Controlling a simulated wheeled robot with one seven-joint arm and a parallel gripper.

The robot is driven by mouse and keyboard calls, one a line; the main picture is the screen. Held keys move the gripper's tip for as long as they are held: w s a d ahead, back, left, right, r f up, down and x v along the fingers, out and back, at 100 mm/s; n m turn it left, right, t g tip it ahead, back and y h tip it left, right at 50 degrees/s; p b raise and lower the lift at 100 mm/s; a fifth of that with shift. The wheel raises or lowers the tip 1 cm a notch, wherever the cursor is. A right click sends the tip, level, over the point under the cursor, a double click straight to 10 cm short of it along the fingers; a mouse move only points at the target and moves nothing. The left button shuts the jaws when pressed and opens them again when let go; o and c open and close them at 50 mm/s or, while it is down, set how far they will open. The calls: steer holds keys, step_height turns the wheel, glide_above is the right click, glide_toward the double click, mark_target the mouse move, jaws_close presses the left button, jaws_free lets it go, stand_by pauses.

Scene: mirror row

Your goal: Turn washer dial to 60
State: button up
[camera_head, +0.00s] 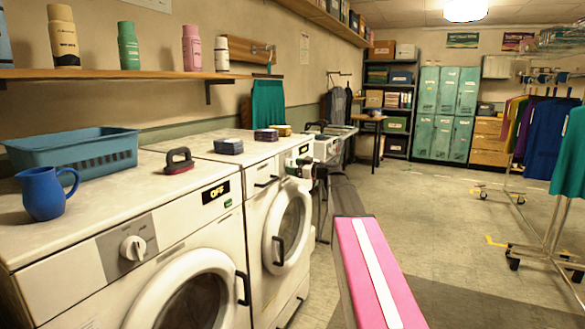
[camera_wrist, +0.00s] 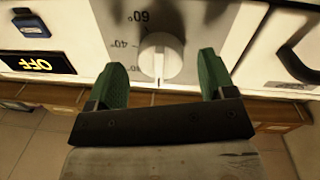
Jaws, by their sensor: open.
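The white washer dial (camera_wrist: 160,58) shows in the wrist view, upside down, on a grey panel marked 60, 40 and a smaller, unclear figure. Its raised grip runs up and down in the picture, with a small dark mark at its lower end; the 60 mark lies to its upper left. My gripper (camera_wrist: 162,80) is open, with one green finger on each side of the dial and a gap to both. In the head view my gripper (camera_head: 304,166) is at the front of the second washer (camera_head: 262,214) and hides its dial.
The nearer washer has its own dial (camera_head: 133,248) and an OFF display (camera_head: 216,192). An OFF display (camera_wrist: 38,63) also shows in the wrist view, left of the dial. A blue jug (camera_head: 46,194) and a blue basket (camera_head: 80,152) stand on top. Floor to the right is open before the clothes rack (camera_head: 542,220).

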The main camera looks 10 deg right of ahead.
steer(key=shift+x, duration=0.8)
steer(key=c, duration=0.9)
